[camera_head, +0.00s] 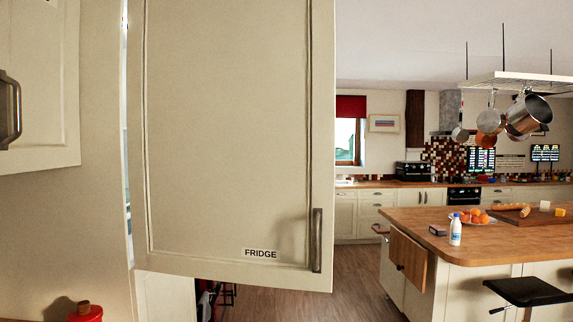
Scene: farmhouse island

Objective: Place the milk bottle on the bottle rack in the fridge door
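The milk bottle (455,231) is white with a blue cap. It stands upright near the front left corner of the wooden island top (420,217), right of centre. The fridge door (235,130) is a large cream panel marked FRIDGE, close to me in the left half. Its vertical handle (317,240) is near the right edge. The door stands at an angle, with a narrow bright gap along its left edge, and looks swung open. The bottle rack and the fridge inside are hidden. Neither of my grippers is in view.
A bowl of oranges (474,217), a dark box (438,230) and a board with bread (520,213) are on the island. A black stool (528,291) stands in front. Pans hang above. Wooden floor (350,280) is clear between door and island.

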